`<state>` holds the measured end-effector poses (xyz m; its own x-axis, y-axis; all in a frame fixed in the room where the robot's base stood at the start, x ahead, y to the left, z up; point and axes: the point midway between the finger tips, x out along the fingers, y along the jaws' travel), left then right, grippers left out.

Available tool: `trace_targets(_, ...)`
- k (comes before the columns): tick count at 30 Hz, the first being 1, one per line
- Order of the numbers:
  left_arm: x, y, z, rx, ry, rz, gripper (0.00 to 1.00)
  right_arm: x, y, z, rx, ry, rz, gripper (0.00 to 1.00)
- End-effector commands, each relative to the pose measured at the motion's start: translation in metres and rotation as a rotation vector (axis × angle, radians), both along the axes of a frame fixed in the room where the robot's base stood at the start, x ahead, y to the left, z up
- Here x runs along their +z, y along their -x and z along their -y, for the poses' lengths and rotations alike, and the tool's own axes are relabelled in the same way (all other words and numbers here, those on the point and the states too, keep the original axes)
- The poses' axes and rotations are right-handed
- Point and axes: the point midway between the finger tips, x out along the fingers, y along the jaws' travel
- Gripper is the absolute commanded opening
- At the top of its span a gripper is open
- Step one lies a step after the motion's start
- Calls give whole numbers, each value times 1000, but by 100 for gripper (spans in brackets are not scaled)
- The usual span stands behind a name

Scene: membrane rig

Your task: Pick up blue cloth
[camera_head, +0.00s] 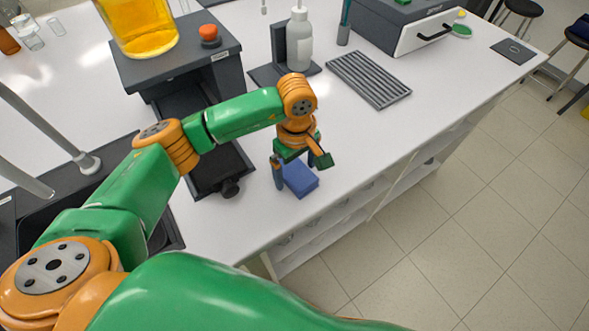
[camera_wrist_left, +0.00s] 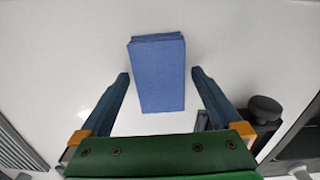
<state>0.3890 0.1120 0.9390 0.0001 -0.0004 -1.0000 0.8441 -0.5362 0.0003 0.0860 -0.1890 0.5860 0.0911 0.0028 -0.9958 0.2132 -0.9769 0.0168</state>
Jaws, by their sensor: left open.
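The blue cloth (camera_head: 300,179) lies folded into a small block on the white bench top, near its front edge. In the left wrist view the blue cloth (camera_wrist_left: 158,75) sits ahead of and between my left gripper's fingers. My left gripper (camera_head: 296,181) is over the cloth and points down. Its two fingers (camera_wrist_left: 160,77) are spread wide, with white bench showing on both sides of the cloth, and they do not touch it. The head view shows one finger at the cloth's left side; the far one is partly hidden. My right gripper is not in view.
A dark stand with a black knob (camera_head: 229,187) is close to the left of the cloth. A grey ridged rack (camera_head: 368,79) and a white bottle (camera_head: 299,40) stand farther back. An amber-filled vessel (camera_head: 138,25) sits on a grey box. Bench right of the cloth is clear.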

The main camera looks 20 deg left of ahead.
Motion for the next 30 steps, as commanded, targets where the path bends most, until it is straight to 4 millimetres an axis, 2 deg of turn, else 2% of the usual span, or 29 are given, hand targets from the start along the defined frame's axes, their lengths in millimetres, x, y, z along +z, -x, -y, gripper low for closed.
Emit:
trace_targets(2,0,0,0,0,0,0,100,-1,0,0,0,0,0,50)
trace_targets(9,0,0,0,0,0,0,35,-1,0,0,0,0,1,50)
trace_targets(11,0,0,0,0,0,0,22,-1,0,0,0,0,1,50)
trace_targets(18,1,0,0,0,1,1,22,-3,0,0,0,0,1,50)
trace_targets(23,15,-1,0,-1,0,6,22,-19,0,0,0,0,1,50)
trace_targets(25,31,2,0,-3,1,8,22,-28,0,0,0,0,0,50)
trace_targets(29,65,31,0,-7,1,9,22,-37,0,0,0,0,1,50)
trace_targets(30,80,40,-1,-5,-1,13,22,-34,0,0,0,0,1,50)
